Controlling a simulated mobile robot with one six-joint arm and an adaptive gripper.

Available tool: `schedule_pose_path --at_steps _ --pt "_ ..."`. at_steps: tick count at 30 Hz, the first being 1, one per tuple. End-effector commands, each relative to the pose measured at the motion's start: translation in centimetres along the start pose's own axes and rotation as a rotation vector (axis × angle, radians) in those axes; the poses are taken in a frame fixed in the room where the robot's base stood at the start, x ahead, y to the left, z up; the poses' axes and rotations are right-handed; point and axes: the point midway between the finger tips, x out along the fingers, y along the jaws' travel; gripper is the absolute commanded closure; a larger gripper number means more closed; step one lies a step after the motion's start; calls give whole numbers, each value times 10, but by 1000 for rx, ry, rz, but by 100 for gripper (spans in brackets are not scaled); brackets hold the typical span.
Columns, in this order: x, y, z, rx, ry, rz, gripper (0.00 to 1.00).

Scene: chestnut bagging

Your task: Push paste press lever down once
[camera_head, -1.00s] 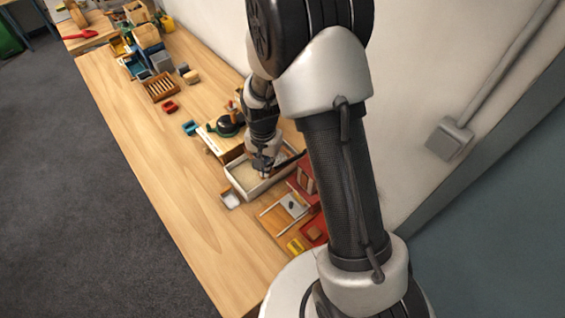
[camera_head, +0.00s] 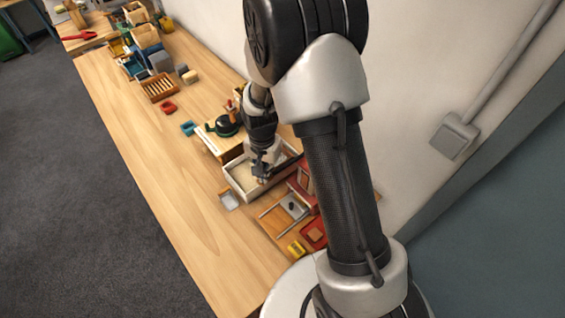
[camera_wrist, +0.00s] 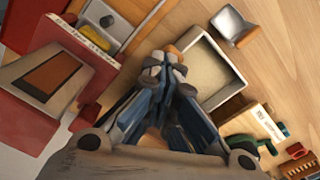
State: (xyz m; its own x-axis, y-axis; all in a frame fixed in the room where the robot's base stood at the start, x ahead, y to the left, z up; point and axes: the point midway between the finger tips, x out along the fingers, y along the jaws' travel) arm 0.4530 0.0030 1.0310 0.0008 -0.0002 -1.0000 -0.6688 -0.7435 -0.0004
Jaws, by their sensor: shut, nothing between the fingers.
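A red apparatus, which looks like the paste press (camera_head: 304,178), stands right of the cream tray and is partly hidden behind my arm. In the wrist view its red body (camera_wrist: 25,115) fills the left side, with a grey and brown block on top. A thin dark bar (camera_head: 288,162) beside it may be the lever; I cannot tell for certain. My gripper (camera_head: 262,179) is shut and empty, above the near right part of the tray. In the wrist view its closed fingertips (camera_wrist: 164,64) appear between the red apparatus and the tray, touching neither clearly.
The cream tray (camera_head: 240,187) has a pale floor. A small metal scoop (camera_head: 229,200) lies beside it. The table's left strip is clear.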

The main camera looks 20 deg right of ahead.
Motion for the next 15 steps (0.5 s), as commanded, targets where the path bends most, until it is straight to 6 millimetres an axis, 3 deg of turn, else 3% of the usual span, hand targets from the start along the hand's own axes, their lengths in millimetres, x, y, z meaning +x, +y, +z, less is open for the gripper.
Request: schedule_pose_path --at_steps 3,15 --pt "13 0 2 -1 -1 1 100" --pt "14 -1 2 0 -1 1 100"
